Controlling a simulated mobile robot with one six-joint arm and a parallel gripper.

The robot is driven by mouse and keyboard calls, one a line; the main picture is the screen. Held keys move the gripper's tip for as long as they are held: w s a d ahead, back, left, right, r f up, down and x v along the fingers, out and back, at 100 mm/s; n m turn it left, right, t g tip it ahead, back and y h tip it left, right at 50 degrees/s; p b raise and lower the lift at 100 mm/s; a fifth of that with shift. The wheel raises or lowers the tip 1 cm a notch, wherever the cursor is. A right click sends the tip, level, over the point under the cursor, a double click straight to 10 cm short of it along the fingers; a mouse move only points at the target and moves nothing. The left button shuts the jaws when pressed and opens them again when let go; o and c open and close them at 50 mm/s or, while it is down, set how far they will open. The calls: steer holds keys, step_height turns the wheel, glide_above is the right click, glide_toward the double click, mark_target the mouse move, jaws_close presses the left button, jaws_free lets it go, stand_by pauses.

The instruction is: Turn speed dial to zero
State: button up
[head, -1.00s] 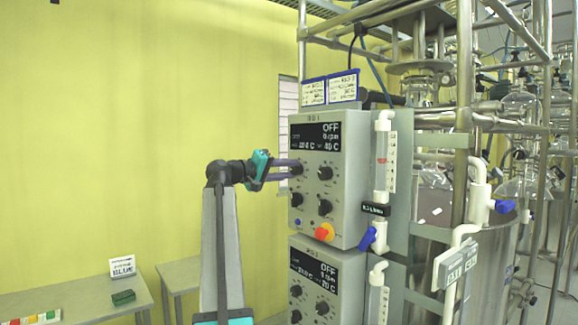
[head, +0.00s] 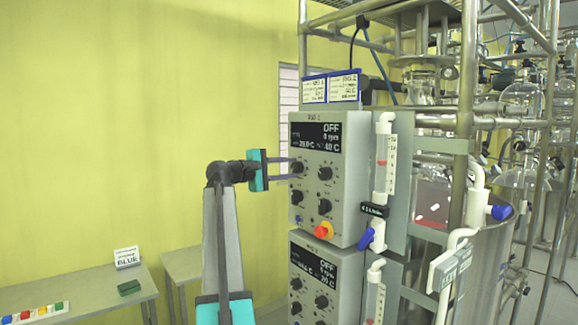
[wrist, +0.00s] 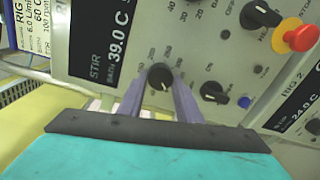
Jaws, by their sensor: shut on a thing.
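The speed dial, a black round knob (wrist: 160,76) with printed numbers around it, sits between my gripper's purple-grey fingers in the wrist view. A pale mark shows on its lower side there. My gripper (head: 298,167) is shut on this dial at the upper left of the upper control box (head: 340,225); in the head view the fingers partly hide it. The gripper (wrist: 160,83) also shows in the wrist view with its teal body at the bottom. The box's black display (head: 315,137) reads OFF, with what looks like 0 rpm below.
Other black knobs (head: 325,173) lie close right of and below the dial. A red-and-yellow stop button (head: 323,230) is at the box's lower right. A second control box (head: 313,275) sits below. White pipes with blue valves (head: 366,238) stand to the right. Space left of the box is open.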

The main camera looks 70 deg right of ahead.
steer(key=shift+f, duration=0.1)
stand_by(0.3)
steer(key=o, duration=1)
steer(key=shift+o, duration=0.2)
steer(key=shift+a, duration=0.15)
steer(key=b+v, duration=0.3)
steer(key=v, duration=1)
steer(key=shift+w+a, duration=0.2)
steer(key=shift+a, duration=0.05)
